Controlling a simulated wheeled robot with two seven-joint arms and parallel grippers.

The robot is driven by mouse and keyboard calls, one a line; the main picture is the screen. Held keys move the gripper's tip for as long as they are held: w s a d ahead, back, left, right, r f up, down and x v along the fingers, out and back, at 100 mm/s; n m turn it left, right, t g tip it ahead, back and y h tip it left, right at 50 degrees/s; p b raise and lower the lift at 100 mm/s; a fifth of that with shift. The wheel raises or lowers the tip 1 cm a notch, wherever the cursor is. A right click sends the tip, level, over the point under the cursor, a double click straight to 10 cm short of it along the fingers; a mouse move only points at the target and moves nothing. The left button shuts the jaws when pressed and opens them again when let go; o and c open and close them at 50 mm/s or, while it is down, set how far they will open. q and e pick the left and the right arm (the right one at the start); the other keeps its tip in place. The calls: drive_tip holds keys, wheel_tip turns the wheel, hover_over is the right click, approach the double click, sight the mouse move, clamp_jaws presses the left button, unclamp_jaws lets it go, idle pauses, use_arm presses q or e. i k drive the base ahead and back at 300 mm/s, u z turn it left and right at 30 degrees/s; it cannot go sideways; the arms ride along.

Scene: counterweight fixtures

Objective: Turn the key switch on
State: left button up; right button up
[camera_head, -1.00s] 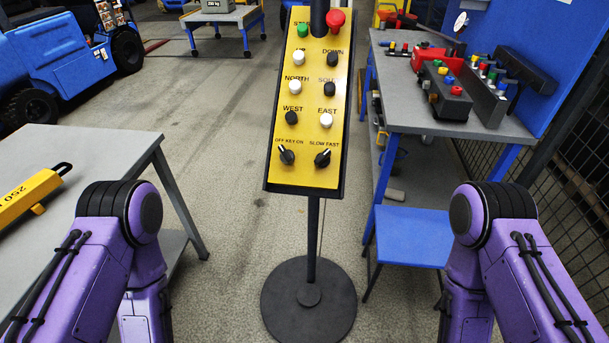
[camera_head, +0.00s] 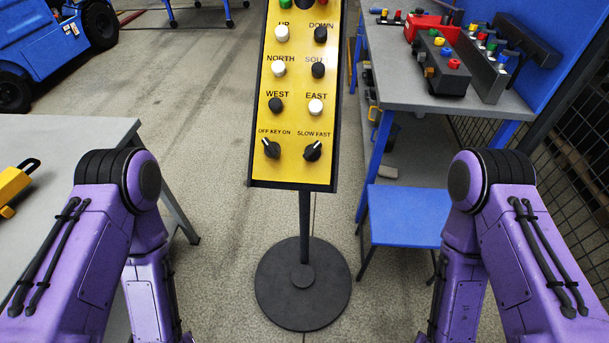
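The key switch (camera_head: 271,149) is a black knob at the lower left of a yellow control panel (camera_head: 296,112), under the label "OFF KEY ON". Its pointer leans up and to the left, toward the OFF side. A similar black slow/fast knob (camera_head: 313,150) sits to its right, its pointer leaning up and to the right. The panel stands tilted on a black post with a round base. My two purple arms show at the left and right, apart from the panel. Both grippers are out of view.
A grey table (camera_head: 60,148) with a yellow bar stands at the left. A blue-legged bench (camera_head: 400,92) with control boxes stands at the right, with a blue stool (camera_head: 408,214) below it. White and black buttons sit above the key switch. The floor around the post's base is clear.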

sight(272, 150)
drive_tip(key=k, duration=0.5)
drive_tip(key=u, duration=1.95)
drive_tip(key=k, duration=1.3)
drive_tip(key=z, duration=1.45)
drive_tip(key=i, duration=1)
